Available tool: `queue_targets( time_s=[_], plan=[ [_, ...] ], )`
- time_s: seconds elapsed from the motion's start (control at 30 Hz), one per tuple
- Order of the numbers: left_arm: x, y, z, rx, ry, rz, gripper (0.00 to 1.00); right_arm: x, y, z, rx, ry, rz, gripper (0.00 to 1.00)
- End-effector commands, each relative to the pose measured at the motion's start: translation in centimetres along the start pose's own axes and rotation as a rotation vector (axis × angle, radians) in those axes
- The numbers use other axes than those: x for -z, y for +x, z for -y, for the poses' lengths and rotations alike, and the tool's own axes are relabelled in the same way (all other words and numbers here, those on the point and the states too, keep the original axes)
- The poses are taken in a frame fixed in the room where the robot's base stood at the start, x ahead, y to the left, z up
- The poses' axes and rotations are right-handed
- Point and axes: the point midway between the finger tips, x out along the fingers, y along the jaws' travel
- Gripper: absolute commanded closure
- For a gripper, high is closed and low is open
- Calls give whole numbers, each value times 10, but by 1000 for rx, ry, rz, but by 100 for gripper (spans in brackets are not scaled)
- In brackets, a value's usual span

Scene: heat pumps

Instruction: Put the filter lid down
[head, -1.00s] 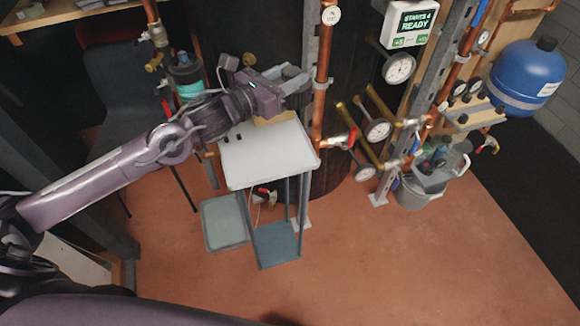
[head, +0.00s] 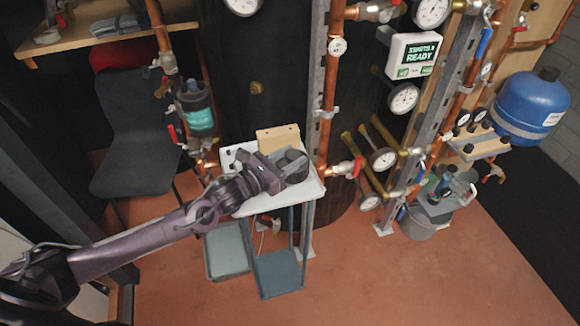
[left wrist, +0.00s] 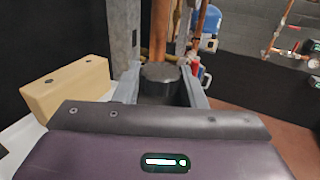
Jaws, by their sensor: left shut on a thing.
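The filter lid (head: 293,163) is a dark grey round cap held between the fingers of my left gripper (head: 288,172). It also shows in the left wrist view (left wrist: 160,76), between the two grey fingers. The lid is over the right part of the white top of a small trolley (head: 300,195); I cannot tell whether it touches that top. The filter housing (head: 200,118), a dark canister with a teal band, is on the copper pipe to the left. My right gripper is out of view.
A tan block (head: 278,137) stands at the back of the trolley top, left of the lid in the left wrist view (left wrist: 66,88). A copper pipe (head: 328,100) and a red-handled valve (head: 350,167) are close on the right. A dark chair (head: 135,130) stands at left.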

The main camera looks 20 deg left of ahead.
Motion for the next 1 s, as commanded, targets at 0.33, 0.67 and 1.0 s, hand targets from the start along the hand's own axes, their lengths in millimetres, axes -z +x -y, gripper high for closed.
queue_targets(
  time_s=[0.33, 0.67, 1.0],
  plan=[
    [35, 0, 0, 0, -1, -1, 90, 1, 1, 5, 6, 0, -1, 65],
    [40, 0, 0, 0, -1, -2, 62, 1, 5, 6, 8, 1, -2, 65],
    [38, 0, 0, 0, -1, -2, 41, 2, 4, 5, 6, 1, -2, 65]
  ],
)
